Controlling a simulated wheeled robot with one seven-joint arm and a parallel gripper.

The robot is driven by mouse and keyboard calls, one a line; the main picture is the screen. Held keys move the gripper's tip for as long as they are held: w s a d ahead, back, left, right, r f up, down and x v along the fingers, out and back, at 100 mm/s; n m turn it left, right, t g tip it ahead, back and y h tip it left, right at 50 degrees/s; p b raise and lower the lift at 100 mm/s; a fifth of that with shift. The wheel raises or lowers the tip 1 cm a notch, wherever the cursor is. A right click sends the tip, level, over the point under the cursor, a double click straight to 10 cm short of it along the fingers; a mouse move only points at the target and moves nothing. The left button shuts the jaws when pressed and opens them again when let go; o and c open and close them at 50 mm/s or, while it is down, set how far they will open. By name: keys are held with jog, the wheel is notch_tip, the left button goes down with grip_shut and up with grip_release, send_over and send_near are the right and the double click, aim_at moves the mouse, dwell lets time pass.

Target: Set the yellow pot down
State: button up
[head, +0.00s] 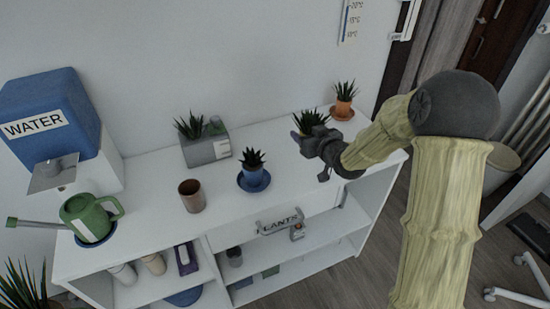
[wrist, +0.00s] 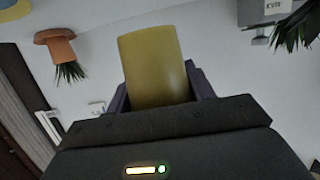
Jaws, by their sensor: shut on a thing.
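The yellow pot (wrist: 155,65) fills the middle of the wrist view between my gripper's dark fingers (wrist: 160,95). In the head view my gripper (head: 302,142) is over the right part of the white desk top, shut on the pot. The pot's yellow body is hidden there behind the gripper; only spiky green leaves (head: 311,119) show just above it. I cannot tell whether the pot's base touches the desk top.
A terracotta pot (head: 343,108) on its saucer stands behind and right of my gripper. To the left are a blue pot (head: 253,177) on a blue saucer, a grey planter (head: 206,150), a brown cup (head: 192,196) and a green watering can (head: 88,216). The desk top (head: 292,190) front right is clear.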

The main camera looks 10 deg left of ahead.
notch_tip(320, 180, down, 4)
jog(key=shift+w+f, duration=0.15)
jog(key=shift+f, duration=0.05)
jog(key=shift+a, duration=0.15)
jog(key=shift+s, duration=0.2)
jog(key=f, duration=0.4)
jog(key=shift+w+d+b, duration=0.15)
jog(key=shift+d+b, duration=0.1)
jog(key=shift+b, duration=0.1)
jog(key=shift+r, duration=0.15)
